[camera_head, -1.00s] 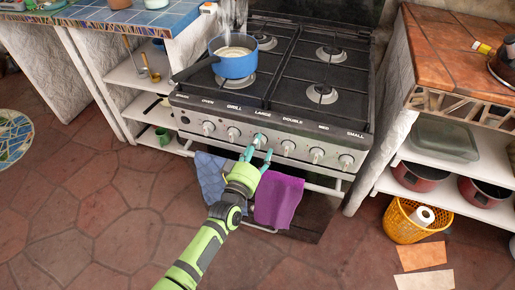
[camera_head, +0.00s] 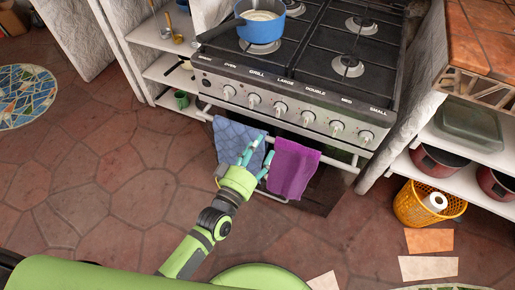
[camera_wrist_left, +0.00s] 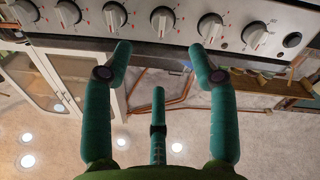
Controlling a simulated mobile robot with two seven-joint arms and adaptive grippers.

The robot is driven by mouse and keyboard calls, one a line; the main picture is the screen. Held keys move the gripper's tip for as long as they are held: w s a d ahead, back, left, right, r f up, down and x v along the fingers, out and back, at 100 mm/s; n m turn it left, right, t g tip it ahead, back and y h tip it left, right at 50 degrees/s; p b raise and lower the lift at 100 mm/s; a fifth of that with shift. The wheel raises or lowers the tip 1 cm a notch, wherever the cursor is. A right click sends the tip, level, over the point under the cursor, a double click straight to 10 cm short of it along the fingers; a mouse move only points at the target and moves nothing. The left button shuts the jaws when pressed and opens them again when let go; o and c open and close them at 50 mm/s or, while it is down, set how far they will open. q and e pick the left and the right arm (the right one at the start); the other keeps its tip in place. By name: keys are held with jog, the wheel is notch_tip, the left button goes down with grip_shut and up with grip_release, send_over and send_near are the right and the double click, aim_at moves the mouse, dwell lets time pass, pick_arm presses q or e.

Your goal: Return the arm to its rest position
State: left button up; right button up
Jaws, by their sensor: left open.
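My left arm (camera_head: 205,235) is green and black and reaches up from the bottom of the head view. Its left gripper (camera_head: 255,157) has teal fingers, open and empty, in front of the towels on the oven rail and below the knob row. In the left wrist view the fingers (camera_wrist_left: 160,85) are spread with nothing between them, and the stove knobs (camera_wrist_left: 160,20) lie beyond the fingertips, apart from them. My right gripper is not in view.
The stove (camera_head: 320,90) has a blue pot (camera_head: 262,28) on a burner. A blue towel (camera_head: 232,140) and a purple towel (camera_head: 293,172) hang on the oven rail. A yellow basket (camera_head: 420,212) stands at the right. The tiled floor (camera_head: 110,185) at left is clear.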

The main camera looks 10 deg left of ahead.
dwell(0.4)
pick_arm(q)
jog(key=s+a+f+m+g+y+p, duration=0.1)
jog(key=s+a+f+g, duration=0.15)
jog(key=f, duration=0.45)
jog(key=s+a+f+m+g+y+p, duration=0.1)
jog(key=s+a+f+g, duration=0.1)
jog(key=s+f, duration=0.35)
jog(key=s+a+f+g+y+p, duration=0.1)
jog(key=s+a+f+g+p, duration=0.15)
jog(key=f, duration=0.65)
jog(key=s+a+f+m+g+y+p, duration=0.1)
jog(key=s+a+f+g, duration=0.2)
jog(key=s, duration=0.6)
jog(key=s+a+f+g+y, duration=0.1)
jog(key=s+a+f+g, duration=0.2)
jog(key=s, duration=0.6)
jog(key=s+a+f+m+g+y+p, duration=0.1)
jog(key=s+a+f+g, duration=0.2)
jog(key=s, duration=0.7)
notch_tip(320, 180, down, 4)
jog(key=shift+a+f+m+y+p, duration=0.1)
jog(key=shift+a+m+y+p, duration=0.2)
jog(key=shift+a, duration=0.65)
